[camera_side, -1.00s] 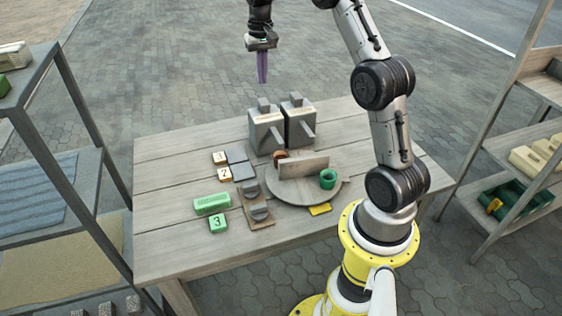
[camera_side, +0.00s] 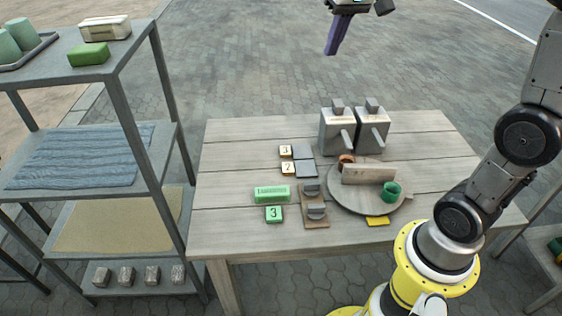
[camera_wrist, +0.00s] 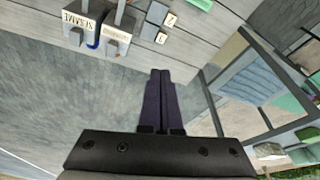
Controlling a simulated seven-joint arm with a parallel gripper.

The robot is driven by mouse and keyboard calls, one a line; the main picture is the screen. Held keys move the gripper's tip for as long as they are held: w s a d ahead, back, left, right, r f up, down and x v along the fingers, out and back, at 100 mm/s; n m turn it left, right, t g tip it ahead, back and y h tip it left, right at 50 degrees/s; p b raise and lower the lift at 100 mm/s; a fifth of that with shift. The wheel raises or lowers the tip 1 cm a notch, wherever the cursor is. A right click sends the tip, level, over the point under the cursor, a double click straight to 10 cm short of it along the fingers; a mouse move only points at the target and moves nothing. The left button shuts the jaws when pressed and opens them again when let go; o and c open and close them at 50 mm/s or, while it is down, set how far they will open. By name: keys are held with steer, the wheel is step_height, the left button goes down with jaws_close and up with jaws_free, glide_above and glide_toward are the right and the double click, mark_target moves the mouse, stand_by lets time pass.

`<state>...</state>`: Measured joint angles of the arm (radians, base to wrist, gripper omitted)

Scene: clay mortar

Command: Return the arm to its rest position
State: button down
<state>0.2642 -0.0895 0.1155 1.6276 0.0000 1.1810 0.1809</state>
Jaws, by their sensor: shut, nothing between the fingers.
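My gripper (camera_side: 332,50) is held in the air beyond the far edge of the table, above the paving and clear of everything. Its purple fingers slant down and are together with nothing between them. In the wrist view my gripper (camera_wrist: 160,72) shows its two dark fingers side by side, touching, with paving behind them.
The table (camera_side: 230,225) holds two grey dispensers (camera_side: 338,132), a round grey board (camera_side: 358,204), a green cup (camera_side: 391,191), a green block (camera_side: 272,194) and number tiles (camera_side: 274,214). A shelf rack (camera_side: 140,75) stands at left. Air around my gripper is free.

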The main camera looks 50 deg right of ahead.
steer(key=s+a+n+t, duration=0.25)
steer(key=s+a, duration=0.55)
steer(key=s, duration=0.5)
steer(key=s+a+f+n+y, duration=0.1)
steer(key=s+f+n, duration=0.1)
steer(key=s+f, duration=0.4)
step_height(320, 180, down, 3)
steer(key=shift+s+a+f+n, duration=0.1)
steer(key=shift+s+a+n, duration=0.25)
steer(key=shift+s+a, duration=0.05)
